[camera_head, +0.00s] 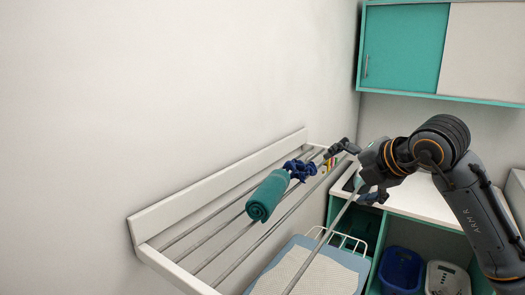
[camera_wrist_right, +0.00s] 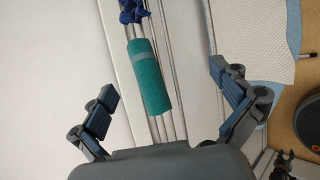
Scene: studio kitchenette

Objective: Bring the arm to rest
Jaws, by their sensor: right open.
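My right arm comes in from the right in the head view. Its right gripper (camera_head: 358,172) is above the far part of the wall rack, near the counter, with its fingers spread. In the right wrist view the gripper (camera_wrist_right: 165,108) is open and empty. A rolled teal towel (camera_head: 268,196) lies on the rack bars; it also shows between and beyond the fingers in the right wrist view (camera_wrist_right: 149,78). It appears apart from the fingers. A dark blue object (camera_head: 299,169) sits on the bars just behind the towel. My left gripper is not in view.
The white wall rack (camera_head: 190,207) with metal bars runs along the left wall. Below it are a pale mat (camera_head: 310,272) and a wire rack. A counter (camera_head: 420,198) with a blue basket (camera_head: 401,270) and a white basket (camera_head: 447,279) below stands right. Teal cabinets (camera_head: 405,47) hang above.

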